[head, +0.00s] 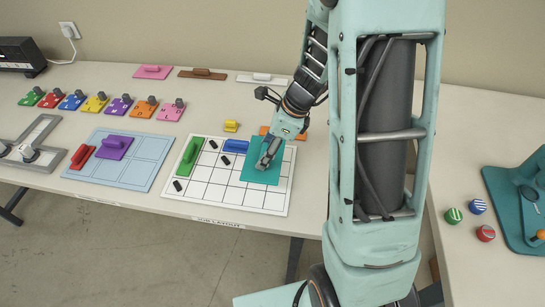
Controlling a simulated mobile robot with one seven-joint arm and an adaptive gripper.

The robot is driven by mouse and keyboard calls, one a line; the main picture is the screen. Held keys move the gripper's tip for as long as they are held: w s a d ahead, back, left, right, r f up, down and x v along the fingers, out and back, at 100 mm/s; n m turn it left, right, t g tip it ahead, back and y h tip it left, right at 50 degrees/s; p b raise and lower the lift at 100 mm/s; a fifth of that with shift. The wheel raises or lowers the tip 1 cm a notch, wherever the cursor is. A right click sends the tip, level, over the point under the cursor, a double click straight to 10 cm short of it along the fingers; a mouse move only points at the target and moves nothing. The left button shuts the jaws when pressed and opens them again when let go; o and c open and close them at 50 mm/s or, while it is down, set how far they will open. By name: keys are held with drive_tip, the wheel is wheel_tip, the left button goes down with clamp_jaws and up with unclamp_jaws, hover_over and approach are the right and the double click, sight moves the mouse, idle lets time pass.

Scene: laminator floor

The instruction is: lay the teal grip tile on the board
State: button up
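The teal grip tile (284,172) is over the right part of the white gridded board (226,196), covering several cells. Whether it lies flat on the board or hangs just above it is hard to tell. My gripper (266,161) points down at the middle of the tile and hides its grip. The fingers are small and dark here, so I cannot tell whether they are closed on the grip. The board also bears a green grip tile (185,163) at its left, a blue grip piece (236,146) at its back and several small black pieces.
Left of the board is a light blue gridded board (140,172) with a purple tile (114,148) and a red piece (82,157). A yellow block (231,126) and an orange piece (266,131) lie behind the white board. Several coloured tiles line the back.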

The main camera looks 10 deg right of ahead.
sight(273, 159)
drive_tip(key=w+d+f, duration=0.1)
drive_tip(key=f, duration=0.1)
drive_tip(key=w+d+f, duration=0.1)
drive_tip(key=f, duration=0.1)
drive_tip(key=w+f, duration=0.1)
drive_tip(key=shift+w+d+f, duration=0.25)
drive_tip(key=shift+d+f, duration=0.15)
drive_tip(key=shift+f+b, duration=0.3)
drive_tip(key=shift+f, duration=1.15)
drive_tip(key=shift+f, duration=0.1)
drive_tip(key=shift+f, duration=0.15)
drive_tip(key=o, duration=1.5)
drive_tip(key=shift+o, duration=0.2)
drive_tip(key=shift+r, duration=0.2)
